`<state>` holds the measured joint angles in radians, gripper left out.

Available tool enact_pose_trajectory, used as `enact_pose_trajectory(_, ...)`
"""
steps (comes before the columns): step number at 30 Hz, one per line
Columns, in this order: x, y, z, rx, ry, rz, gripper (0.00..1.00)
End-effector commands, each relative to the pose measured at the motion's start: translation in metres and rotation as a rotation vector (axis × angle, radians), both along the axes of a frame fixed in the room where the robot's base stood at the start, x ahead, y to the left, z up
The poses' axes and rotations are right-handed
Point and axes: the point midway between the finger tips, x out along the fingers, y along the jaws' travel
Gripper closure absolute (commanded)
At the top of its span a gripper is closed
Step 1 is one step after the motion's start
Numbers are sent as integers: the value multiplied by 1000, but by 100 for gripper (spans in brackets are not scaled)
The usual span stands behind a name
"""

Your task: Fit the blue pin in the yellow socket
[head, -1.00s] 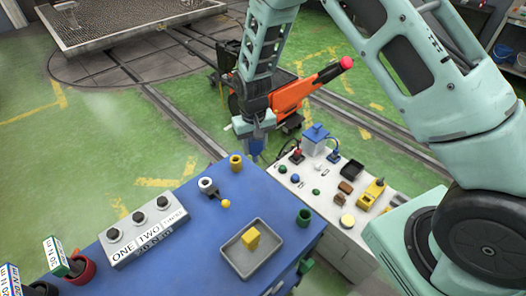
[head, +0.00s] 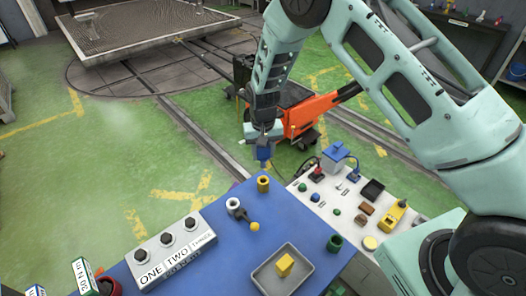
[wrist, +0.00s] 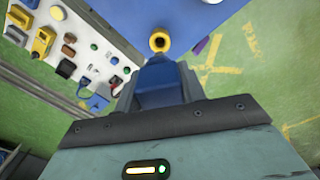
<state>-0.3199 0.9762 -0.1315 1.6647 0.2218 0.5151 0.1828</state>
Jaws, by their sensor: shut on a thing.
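My gripper (head: 264,142) is shut on the blue pin (head: 264,154) and points down at the far corner of the blue table. The yellow socket (head: 263,184) stands upright on that table, just below the pin in the head view, with a small gap between them. In the wrist view, the blue pin (wrist: 160,88) sits between the fingers of my gripper (wrist: 159,80). The open mouth of the yellow socket (wrist: 159,41) shows just past the pin's end, so the pin is outside it.
A white socket (head: 233,204), a yellow ball-ended piece (head: 254,226) and a green socket (head: 334,243) stand on the blue table. A grey tray (head: 262,280) holds a yellow block. A labelled button box (head: 172,252) is at left. A white bench (head: 345,222) with several small parts adjoins at right.

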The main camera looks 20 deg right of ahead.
Motion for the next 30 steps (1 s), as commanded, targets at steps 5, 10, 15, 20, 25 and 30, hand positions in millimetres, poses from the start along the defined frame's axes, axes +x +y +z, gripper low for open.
enact_pose_trajectory(5,0,0,-15,0,0,0,87)
enact_pose_trajectory(10,0,0,-31,0,-1,-1,87)
enact_pose_trajectory(15,0,0,-46,0,0,-1,87)
enact_pose_trajectory(20,0,0,-54,0,-1,-1,87)
enact_pose_trajectory(25,0,0,-55,0,-1,-1,87)
enact_pose_trajectory(30,0,0,-55,0,-1,0,87)
